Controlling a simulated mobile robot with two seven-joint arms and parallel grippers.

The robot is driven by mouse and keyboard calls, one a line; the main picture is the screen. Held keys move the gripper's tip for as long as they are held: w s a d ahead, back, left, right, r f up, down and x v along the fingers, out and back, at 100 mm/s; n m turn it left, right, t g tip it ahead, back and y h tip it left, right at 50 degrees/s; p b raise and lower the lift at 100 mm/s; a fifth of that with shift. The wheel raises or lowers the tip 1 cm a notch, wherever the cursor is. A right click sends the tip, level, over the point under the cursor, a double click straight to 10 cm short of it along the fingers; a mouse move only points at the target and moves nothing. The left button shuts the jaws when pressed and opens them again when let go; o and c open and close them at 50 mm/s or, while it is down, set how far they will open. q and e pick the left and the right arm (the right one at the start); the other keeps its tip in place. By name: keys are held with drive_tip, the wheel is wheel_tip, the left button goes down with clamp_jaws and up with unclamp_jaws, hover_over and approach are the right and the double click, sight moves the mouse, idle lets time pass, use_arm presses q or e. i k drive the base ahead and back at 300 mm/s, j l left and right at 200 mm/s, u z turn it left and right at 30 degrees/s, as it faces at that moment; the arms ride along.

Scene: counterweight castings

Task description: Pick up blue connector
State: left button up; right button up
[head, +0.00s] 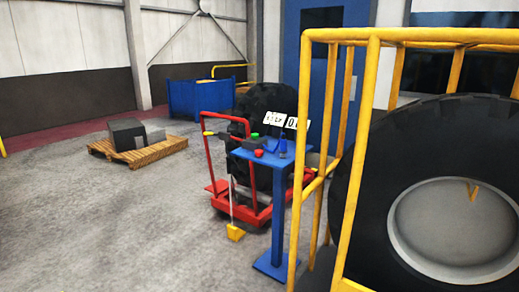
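A small blue piece (283,146), which may be the blue connector, stands at the right part of a blue stand's top (270,159). It is too small to make out its shape, and its blue is close to that of the stand. A dark box (253,143) with a green top and a small red item (259,153) are also on the stand. Neither of my grippers is in the head view.
A yellow rail cage (368,95) around a large tyre (440,130) fills the right side. A red cart (216,150) with a tyre stands behind the blue stand. A pallet (150,153) with grey blocks is at left. The grey floor at front left is clear.

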sight(283, 141)
drive_tip(key=z, duration=0.35)
drive_tip(key=i+j+z, duration=0.2)
drive_tip(key=z, duration=0.2)
drive_tip(key=i+j+z, duration=0.65)
drive_tip(key=i+j, duration=0.15)
drive_tip(key=j, duration=0.35)
